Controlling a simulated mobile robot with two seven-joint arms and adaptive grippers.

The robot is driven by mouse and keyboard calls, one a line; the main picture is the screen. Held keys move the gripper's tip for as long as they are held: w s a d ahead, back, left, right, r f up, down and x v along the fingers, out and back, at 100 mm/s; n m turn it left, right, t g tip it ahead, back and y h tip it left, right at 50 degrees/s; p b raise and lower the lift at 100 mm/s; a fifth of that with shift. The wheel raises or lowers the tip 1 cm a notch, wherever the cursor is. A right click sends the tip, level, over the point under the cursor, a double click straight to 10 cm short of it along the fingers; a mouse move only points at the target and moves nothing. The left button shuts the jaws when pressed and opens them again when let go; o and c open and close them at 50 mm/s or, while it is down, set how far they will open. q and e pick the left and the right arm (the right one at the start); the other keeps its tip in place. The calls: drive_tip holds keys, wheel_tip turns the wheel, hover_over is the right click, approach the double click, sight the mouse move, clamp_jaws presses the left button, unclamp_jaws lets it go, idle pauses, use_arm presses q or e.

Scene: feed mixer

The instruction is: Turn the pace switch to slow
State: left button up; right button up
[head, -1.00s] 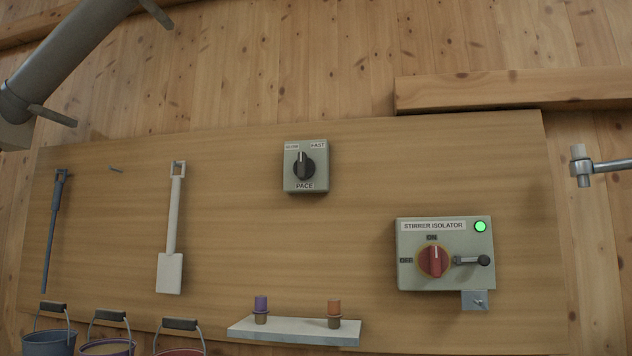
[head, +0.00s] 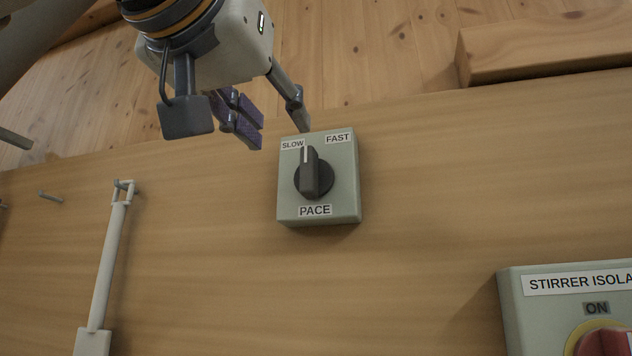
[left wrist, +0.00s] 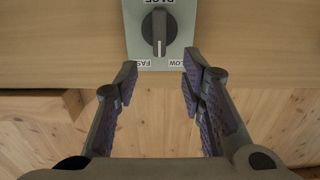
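The pace switch is a grey-green box (head: 345,190) on the wooden panel, with SLOW at its upper left, FAST at its upper right and PACE below. Its black knob (head: 314,178) has a white line pointing up between the two labels, and in the head view the line looks closer to SLOW. In the left wrist view the knob (left wrist: 159,32) shows upside down, its line between FAST and SLOW. My left gripper (head: 273,128) is open and empty, just above and left of the box. Its fingertips (left wrist: 158,76) are apart, short of the knob. My right gripper is not in view.
A stirrer isolator box (head: 515,310) with a red and yellow switch is cut off at lower right. A white shovel (head: 108,265) hangs at left near a small peg (head: 49,196). A wooden beam (head: 550,50) juts out at upper right. The panel around the pace box is clear.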

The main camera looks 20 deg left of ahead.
sight(305, 160)
use_arm(q)
drive_tip(key=w, duration=1)
drive_tip(key=shift+w+d+f, duration=0.1)
drive_tip(key=shift+w+d, duration=0.15)
drive_tip(key=shift+w, duration=0.1)
clamp_jaws()
